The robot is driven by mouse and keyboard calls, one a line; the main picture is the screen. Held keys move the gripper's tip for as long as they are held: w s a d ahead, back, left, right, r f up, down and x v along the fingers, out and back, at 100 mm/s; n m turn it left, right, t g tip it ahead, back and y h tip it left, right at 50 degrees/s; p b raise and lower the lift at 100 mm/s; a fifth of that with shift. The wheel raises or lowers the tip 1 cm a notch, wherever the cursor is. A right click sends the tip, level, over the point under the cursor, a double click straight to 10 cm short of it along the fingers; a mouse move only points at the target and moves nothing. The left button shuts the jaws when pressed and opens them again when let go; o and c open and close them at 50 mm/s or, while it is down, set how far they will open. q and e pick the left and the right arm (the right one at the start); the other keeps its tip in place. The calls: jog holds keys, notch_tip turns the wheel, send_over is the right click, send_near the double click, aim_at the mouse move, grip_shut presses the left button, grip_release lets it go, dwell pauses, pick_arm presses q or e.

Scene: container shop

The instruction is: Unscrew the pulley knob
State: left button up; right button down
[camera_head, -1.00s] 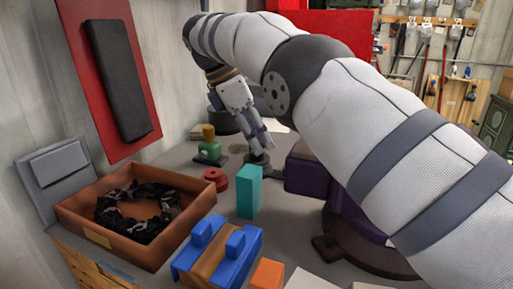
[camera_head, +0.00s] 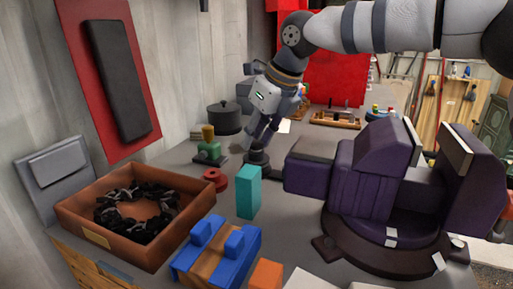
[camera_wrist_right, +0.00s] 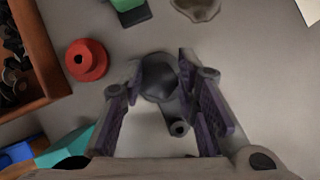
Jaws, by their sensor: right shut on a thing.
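A dark round knob (camera_head: 258,157), which looks like the pulley knob, stands on a dark base on the grey bench. It also shows in the right wrist view (camera_wrist_right: 159,80). My right gripper (camera_head: 262,138) points down onto the knob from above. In the right wrist view its two fingers (camera_wrist_right: 158,72) sit on either side of the knob and are shut on it. The fingers partly hide the knob's sides and its base. My left gripper is not in view.
A red spool (camera_head: 216,180), a green piece with a yellow top (camera_head: 208,150) and a teal block (camera_head: 249,192) stand close by. A brown tray (camera_head: 73,212) holds dark parts. A large purple machine (camera_head: 370,178) stands right. A dark pot (camera_head: 224,118) is behind.

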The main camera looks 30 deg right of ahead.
jog(key=shift+a+f+n, duration=0.3)
jog(key=shift+n, duration=0.1)
jog(key=shift+d+r, duration=0.1)
jog(key=shift+d, duration=0.25)
jog(key=shift+a+r, duration=0.1)
jog(key=c, duration=1.2)
grip_release()
